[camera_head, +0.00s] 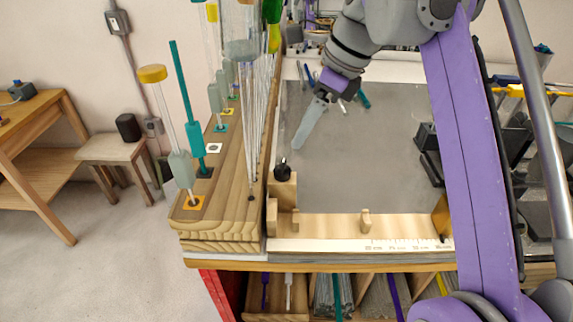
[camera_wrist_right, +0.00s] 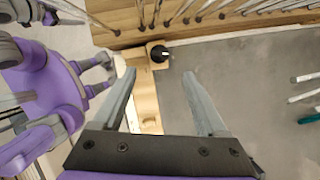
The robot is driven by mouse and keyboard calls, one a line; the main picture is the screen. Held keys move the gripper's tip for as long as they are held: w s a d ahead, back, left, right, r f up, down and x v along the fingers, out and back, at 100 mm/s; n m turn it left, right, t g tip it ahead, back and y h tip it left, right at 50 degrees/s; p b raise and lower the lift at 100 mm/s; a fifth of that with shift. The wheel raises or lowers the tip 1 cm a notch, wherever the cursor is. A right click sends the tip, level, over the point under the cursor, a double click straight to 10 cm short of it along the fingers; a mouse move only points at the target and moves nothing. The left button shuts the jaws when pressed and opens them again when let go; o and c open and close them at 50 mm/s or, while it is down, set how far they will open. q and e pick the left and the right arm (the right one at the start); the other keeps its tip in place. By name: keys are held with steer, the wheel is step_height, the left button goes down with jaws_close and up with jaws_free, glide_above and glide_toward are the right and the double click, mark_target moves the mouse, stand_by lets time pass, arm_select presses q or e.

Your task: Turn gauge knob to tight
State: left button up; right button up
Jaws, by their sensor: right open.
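The gauge is a pale wooden fixture (camera_head: 330,226) along the table's near edge, with a printed scale at its front right. Its black round knob (camera_head: 282,172) sits on the upright block at the left end. The knob also shows in the right wrist view (camera_wrist_right: 159,54), beyond the fingertips. My right gripper (camera_head: 298,145) is open and empty, pointing down over the grey mat, just behind and above the knob. In the wrist view the knob lies between the lines of the two grey fingers (camera_wrist_right: 160,76), apart from them. Purple and grey parts of mine, possibly the left arm, show at the wrist view's left.
A wooden rack (camera_head: 222,215) of upright rods stands close left of the knob. Thin clear rods rise near it. The grey mat (camera_head: 370,150) is largely clear in the middle. Several rods lie at its back. Dark equipment (camera_head: 428,140) stands right, partly behind my arm.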

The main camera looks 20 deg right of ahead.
mark_target(284, 164)
steer(key=b+x, duration=0.2)
steer(key=x, duration=0.7)
steer(key=shift+f, duration=0.15)
steer(key=shift+c, duration=0.3)
